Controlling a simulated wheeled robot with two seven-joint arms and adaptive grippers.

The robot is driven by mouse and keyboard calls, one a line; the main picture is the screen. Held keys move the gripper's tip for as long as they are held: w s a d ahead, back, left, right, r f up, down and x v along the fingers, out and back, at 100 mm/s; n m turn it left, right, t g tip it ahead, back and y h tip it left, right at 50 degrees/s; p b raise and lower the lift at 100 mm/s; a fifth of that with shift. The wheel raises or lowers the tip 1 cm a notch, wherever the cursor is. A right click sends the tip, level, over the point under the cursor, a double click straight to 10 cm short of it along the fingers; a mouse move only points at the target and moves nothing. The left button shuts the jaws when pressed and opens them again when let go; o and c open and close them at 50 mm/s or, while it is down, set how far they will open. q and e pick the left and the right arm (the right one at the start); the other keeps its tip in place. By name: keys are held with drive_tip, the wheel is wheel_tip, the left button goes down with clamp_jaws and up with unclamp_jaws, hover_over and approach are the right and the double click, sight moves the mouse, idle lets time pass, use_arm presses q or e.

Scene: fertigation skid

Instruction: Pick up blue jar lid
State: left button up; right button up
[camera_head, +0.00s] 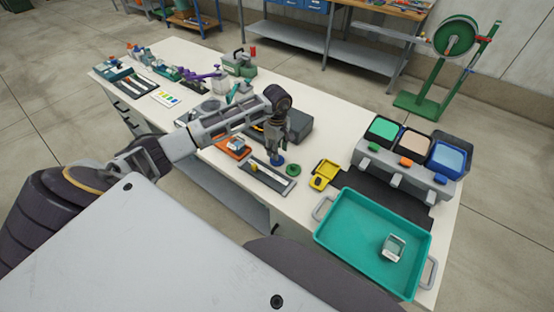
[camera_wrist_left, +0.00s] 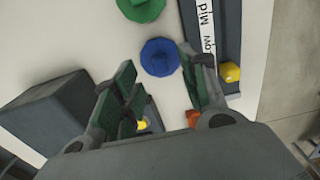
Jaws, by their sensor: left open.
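The blue jar lid (camera_head: 278,160) is a small round disc on the white table, just below my left gripper (camera_head: 279,149) in the head view. In the left wrist view the blue lid (camera_wrist_left: 159,57) lies flat, ahead of and between the spread fingers of my left gripper (camera_wrist_left: 160,85). The gripper is open and empty, pointing down over the table, and part of the lid is hidden by it in the head view. A green lid (camera_head: 293,169) lies beside the blue one; it also shows in the left wrist view (camera_wrist_left: 141,8). My right gripper is not in view.
A dark labelled tray (camera_head: 268,178) lies close beside the lids. A grey box (camera_head: 299,125) stands behind the gripper. A yellow device (camera_head: 324,174), a teal tray (camera_head: 358,248) and a rack of coloured bins (camera_head: 402,178) occupy the right side.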

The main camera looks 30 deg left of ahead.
use_arm(q)
drive_tip(key=shift+f, duration=1.45)
drive_tip(key=c, duration=0.9)
